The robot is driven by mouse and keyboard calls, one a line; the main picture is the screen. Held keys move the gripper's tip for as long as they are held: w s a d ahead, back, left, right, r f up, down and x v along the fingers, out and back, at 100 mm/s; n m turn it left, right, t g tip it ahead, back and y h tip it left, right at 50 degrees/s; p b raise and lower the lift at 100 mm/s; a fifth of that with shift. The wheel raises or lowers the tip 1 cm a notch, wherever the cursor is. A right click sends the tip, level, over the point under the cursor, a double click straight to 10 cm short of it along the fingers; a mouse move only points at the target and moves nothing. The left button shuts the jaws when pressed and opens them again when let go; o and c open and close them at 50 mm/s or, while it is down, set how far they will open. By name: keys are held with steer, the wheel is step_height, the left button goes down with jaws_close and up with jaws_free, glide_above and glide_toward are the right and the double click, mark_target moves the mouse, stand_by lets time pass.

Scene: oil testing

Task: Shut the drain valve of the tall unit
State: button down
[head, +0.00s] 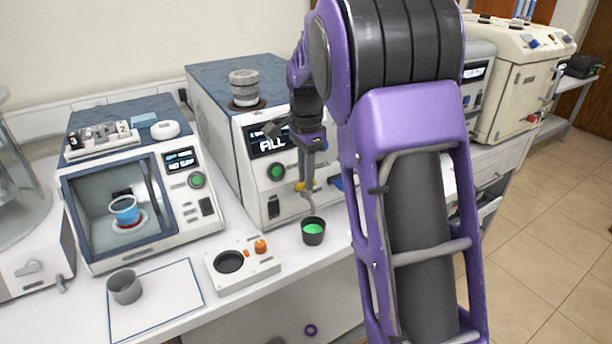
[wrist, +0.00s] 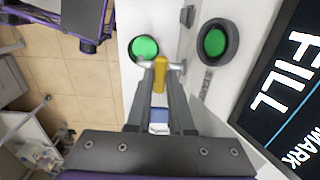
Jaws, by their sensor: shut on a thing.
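The tall unit (head: 222,118) stands at the back of the bench, white with a blue-grey top and a dark screen; the screen shows large in the wrist view (wrist: 290,85). Its drain valve has a small yellow handle (head: 300,186), low on the front. My gripper (head: 307,180) reaches down to the valve. In the wrist view, the two fingers of my gripper (wrist: 160,68) are closed about the yellow handle (wrist: 160,76). A dark cup (head: 313,238) with green liquid stands below the valve. Whether liquid is running is too small to tell.
A green button (head: 276,172) is on the unit's front, close to the valve. A white block with a dark round recess (head: 228,262) lies left of the cup. A grey cup (head: 124,287) stands on a white mat (head: 175,288). A chamber unit (head: 140,180) is at left.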

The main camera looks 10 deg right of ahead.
steer(key=c, duration=0.8)
jaws_free()
steer(key=shift+r, duration=0.1)
step_height(320, 180, up, 17)
steer(key=shift+r, duration=0.15)
